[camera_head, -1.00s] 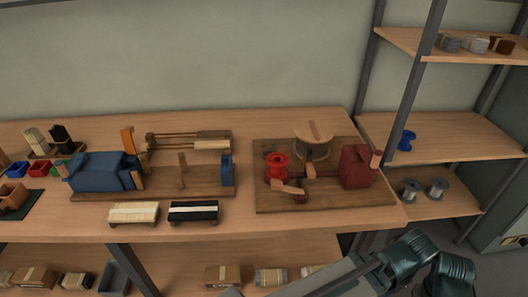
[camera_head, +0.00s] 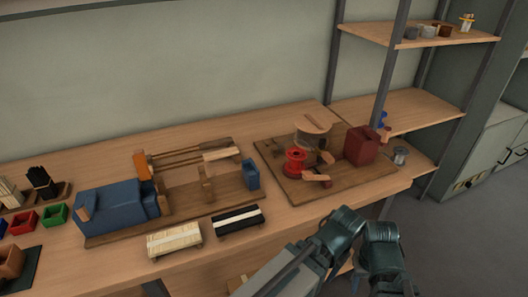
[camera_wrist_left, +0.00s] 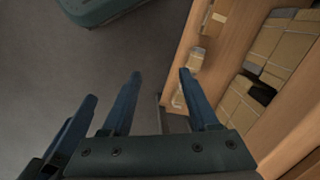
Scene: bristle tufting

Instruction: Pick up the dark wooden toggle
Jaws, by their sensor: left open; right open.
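I cannot pick out the dark wooden toggle with certainty. Small brown wooden pieces sit on the right-hand board (camera_head: 350,190), one of them a short handle (camera_head: 316,177) in front of the red spool (camera_head: 295,162). An upright wooden post (camera_head: 206,186) stands on the left-hand board. My right gripper (camera_head: 385,268) is at the bottom of the head view, in front of the table and apart from the boards; its fingers are hard to make out. My left gripper (camera_wrist_left: 160,82) is open and empty in the left wrist view, above the floor beside a shelf.
A blue block-shaped device (camera_head: 118,207) and a red housing (camera_head: 362,146) stand on the boards. Pale (camera_head: 174,240) and black (camera_head: 238,221) bristle bundles lie in front. Shelves (camera_head: 420,36) stand at the right. Packages (camera_wrist_left: 275,68) fill the low shelf in the left wrist view.

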